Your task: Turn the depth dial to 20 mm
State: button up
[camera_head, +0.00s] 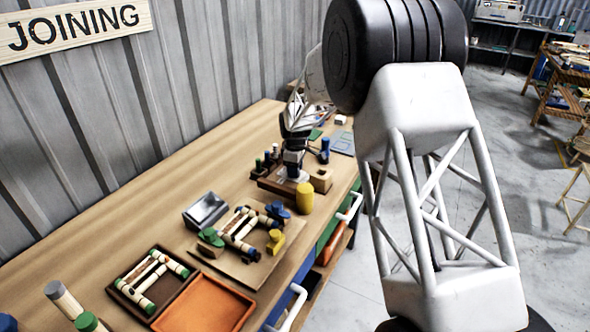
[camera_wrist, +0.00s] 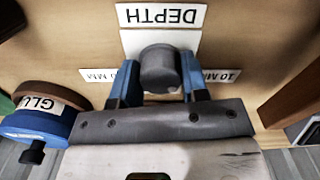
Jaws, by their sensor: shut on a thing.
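In the wrist view, the depth dial (camera_wrist: 158,66) is a dark grey round knob on a white plate, below an upside-down DEPTH label (camera_wrist: 160,16). My gripper (camera_wrist: 158,88) has one blue finger on each side of the knob and is shut on it. A 10 MM label (camera_wrist: 228,75) shows to the right. Another MM label (camera_wrist: 97,75) lies to the left, its number partly hidden by a finger. No pointer on the knob can be made out. In the head view, my gripper (camera_head: 293,165) is down at the bench, and the dial is hidden there.
A blue-and-brown round GLU-marked item (camera_wrist: 42,115) is close to the left finger. A yellow cylinder (camera_head: 306,198) and a small wooden block (camera_head: 320,180) stand near my gripper in the head view. An orange tray (camera_head: 205,303) lies at the bench's near end.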

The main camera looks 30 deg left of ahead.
jog(key=m, duration=0.5)
jog(key=shift+s, duration=0.1)
jog(key=m, duration=0.6)
dwell(0.4)
jog(key=o, duration=0.9)
jog(key=shift+o, duration=0.2)
jog(key=shift+r, duration=0.1)
jog(key=shift+r, duration=3.8)
